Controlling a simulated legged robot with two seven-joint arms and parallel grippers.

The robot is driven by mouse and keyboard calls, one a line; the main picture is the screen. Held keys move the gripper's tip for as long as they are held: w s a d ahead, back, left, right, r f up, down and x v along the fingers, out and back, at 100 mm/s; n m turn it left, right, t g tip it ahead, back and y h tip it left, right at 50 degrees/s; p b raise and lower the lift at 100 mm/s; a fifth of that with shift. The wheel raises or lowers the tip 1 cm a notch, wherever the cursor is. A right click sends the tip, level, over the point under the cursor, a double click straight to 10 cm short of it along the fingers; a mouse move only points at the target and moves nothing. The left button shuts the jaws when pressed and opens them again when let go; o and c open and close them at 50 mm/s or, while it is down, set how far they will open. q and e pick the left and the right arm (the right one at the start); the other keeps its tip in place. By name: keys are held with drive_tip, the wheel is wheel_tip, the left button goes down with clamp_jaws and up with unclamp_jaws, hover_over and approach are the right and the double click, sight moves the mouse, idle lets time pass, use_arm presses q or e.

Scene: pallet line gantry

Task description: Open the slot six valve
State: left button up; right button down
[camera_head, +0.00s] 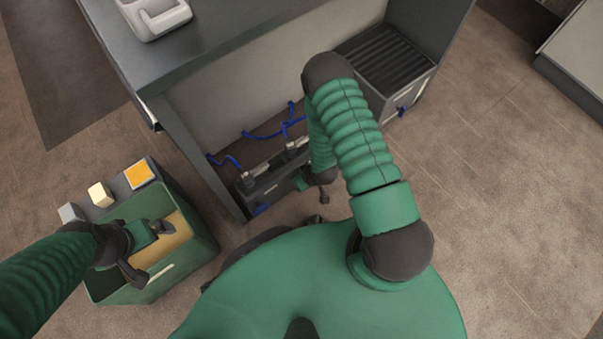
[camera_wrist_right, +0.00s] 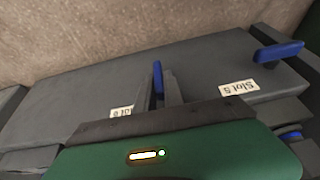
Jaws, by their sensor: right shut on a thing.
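The dark valve block (camera_head: 272,186) lies low under the bench in the head view, with its top face (camera_wrist_right: 75,90) filling the right wrist view. Two upside-down labels show there: Slot 5 (camera_wrist_right: 238,88) and one partly hidden by my gripper that seems to read Slot 6 (camera_wrist_right: 122,111). A blue valve handle (camera_wrist_right: 158,78) stands up between the fingers of my right gripper (camera_wrist_right: 168,92), which is shut on it. A second blue handle (camera_wrist_right: 278,52) sits near the Slot 5 label, turned sideways. My left gripper (camera_head: 163,227) hangs over a green bin; its jaws are too small to judge.
The green bin (camera_head: 205,243) stands at left, with small blocks and an orange-topped box (camera_head: 139,173) along its far edge. Blue hoses (camera_head: 262,135) run behind the block. A grey bench (camera_head: 230,42) overhangs it. A ribbed-top unit (camera_head: 388,62) stands right. Floor at right is clear.

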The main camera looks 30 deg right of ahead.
drive_tip(key=shift+d, duration=0.15)
drive_tip(key=shift+y, duration=0.4)
drive_tip(key=shift+d+f+m+t+y+b, duration=0.25)
drive_tip(key=shift+m+y+b, duration=0.5)
drive_tip(key=shift+y+b, duration=1.75)
drive_tip(key=shift+d+f+m+t+y+b, duration=0.2)
drive_tip(key=shift+f+m+y+b, duration=0.35)
drive_tip(key=shift+y+b, duration=1.9)
drive_tip(key=shift+d+f+m+t+y+b, duration=0.2)
drive_tip(key=shift+m+y+b, duration=0.7)
drive_tip(key=shift+y+b, duration=1.55)
drive_tip(key=shift+s+y+p, duration=0.1)
drive_tip(key=shift+y+p, duration=0.3)
drive_tip(key=shift+y, duration=0.1)
drive_tip(key=c, duration=1.6)
unclamp_jaws()
drive_tip(key=shift+o, duration=0.7)
drive_tip(key=shift+r, duration=0.1)
drive_tip(key=shift+d, duration=0.1)
